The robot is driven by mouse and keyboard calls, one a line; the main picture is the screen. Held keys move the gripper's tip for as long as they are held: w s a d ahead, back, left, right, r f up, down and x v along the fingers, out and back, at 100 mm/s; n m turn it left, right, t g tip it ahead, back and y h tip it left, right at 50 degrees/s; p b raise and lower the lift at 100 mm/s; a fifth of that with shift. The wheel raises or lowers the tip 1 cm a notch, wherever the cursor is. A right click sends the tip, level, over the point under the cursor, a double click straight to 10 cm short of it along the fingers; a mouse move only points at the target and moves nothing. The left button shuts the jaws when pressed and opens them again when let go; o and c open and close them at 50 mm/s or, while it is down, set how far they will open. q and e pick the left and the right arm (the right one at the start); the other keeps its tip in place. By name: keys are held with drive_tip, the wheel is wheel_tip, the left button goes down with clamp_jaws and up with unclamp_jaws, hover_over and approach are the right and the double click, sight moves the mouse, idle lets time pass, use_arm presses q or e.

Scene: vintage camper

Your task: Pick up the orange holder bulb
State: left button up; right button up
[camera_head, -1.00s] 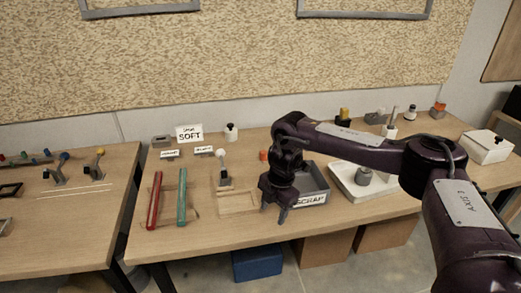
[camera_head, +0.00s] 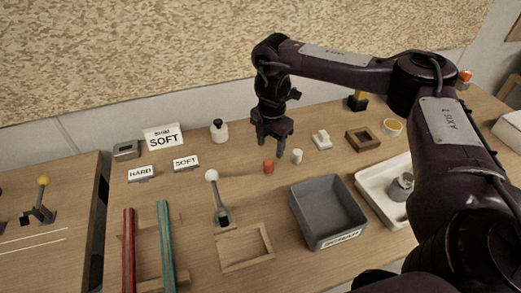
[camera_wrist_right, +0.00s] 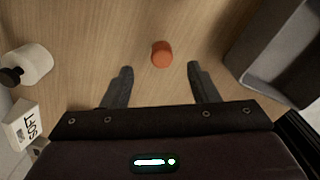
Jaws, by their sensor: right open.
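A small orange cylinder (camera_head: 268,166) stands on the wooden table, left of the grey bin. It also shows in the right wrist view (camera_wrist_right: 162,54), upright and centred just beyond my fingertips. Another orange-topped object (camera_head: 465,76) is at the far right back, partly cut off by my arm; I cannot tell which of the two is the holder bulb. My right gripper (camera_head: 271,142) is open and empty above the table, just behind the small orange cylinder. Its fingers (camera_wrist_right: 160,70) point toward the cylinder without touching it. My left gripper is not in view.
A white cylinder (camera_head: 297,156) stands close right of the orange one. The grey bin (camera_head: 326,238) is in front to the right, beside a white tray (camera_head: 371,207). A black-capped white bottle (camera_head: 219,133) and a SOFT sign (camera_head: 163,137) are to the left.

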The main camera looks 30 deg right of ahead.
sight(269, 162)
wheel_tip(269, 162, down, 2)
drive_tip(key=shift+f+b, duration=0.2)
drive_tip(key=shift+b, duration=0.3)
drive_tip(key=shift+s+a+f, duration=0.1)
drive_tip(key=shift+s+f, duration=0.05)
drive_tip(key=shift+f, duration=0.2)
drive_tip(key=f, duration=0.4)
drive_tip(key=shift+a+p, duration=0.25)
drive_tip(key=shift+p, duration=0.1)
drive_tip(key=shift+f, duration=0.2)
drive_tip(key=c, duration=1)
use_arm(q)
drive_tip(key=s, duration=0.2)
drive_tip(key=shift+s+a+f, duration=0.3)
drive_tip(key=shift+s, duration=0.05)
use_arm(e)
drive_tip(key=shift+c, duration=0.2)
drive_tip(key=shift+r, duration=0.1)
